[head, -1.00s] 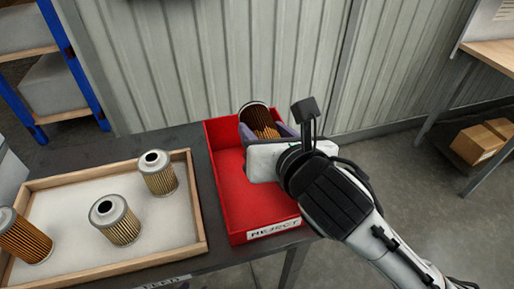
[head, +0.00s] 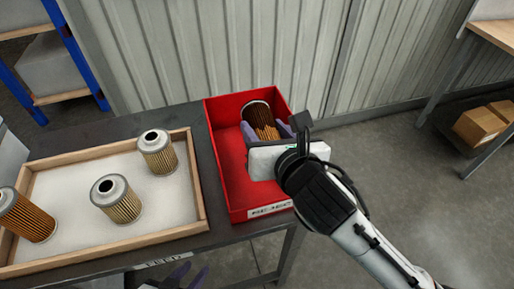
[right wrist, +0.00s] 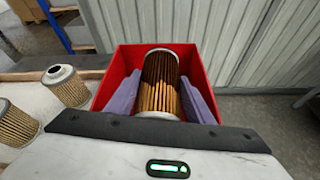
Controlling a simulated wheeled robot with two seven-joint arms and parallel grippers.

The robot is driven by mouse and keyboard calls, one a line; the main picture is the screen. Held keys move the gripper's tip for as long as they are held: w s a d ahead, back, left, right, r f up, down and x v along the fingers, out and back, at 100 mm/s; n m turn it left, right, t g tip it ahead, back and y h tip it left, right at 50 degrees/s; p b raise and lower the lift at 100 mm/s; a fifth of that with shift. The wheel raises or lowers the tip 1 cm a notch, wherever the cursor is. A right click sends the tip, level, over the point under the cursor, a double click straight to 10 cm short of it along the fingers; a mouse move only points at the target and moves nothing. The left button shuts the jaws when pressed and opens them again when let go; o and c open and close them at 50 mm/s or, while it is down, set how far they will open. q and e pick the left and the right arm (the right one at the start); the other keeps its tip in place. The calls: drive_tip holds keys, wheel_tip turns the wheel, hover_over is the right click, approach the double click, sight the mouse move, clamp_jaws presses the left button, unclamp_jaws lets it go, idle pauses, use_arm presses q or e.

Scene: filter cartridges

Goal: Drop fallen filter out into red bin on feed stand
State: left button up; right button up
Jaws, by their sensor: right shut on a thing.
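The fallen filter (head: 258,113), a brown pleated cartridge with a pale end cap, is between the purple fingers of my right gripper (head: 267,131). The right wrist view shows the filter (right wrist: 160,82) lengthwise between both fingers (right wrist: 162,98), which are shut on it. The filter and fingers are over or inside the back part of the red bin (head: 231,170); the gap to its floor cannot be judged. The bin has a white label on its front. My left gripper (head: 186,274) shows only its purple fingertips, apart and empty, at the bottom edge of the head view.
A wooden-rimmed tray (head: 120,243) left of the bin holds several upright filters, one (head: 157,152) near the bin and one (head: 116,199) in the middle. Both stand on the dark feed stand (head: 185,121). A corrugated wall (head: 190,50) is close behind.

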drive_tip(key=o, duration=1.2)
drive_tip(key=shift+s, duration=0.1)
drive_tip(key=shift+s+d+r, duration=0.15)
drive_tip(key=shift+s+r, duration=0.05)
drive_tip(key=shift+s, duration=0.1)
drive_tip(key=v, duration=0.9)
drive_tip(key=shift+s, duration=0.1)
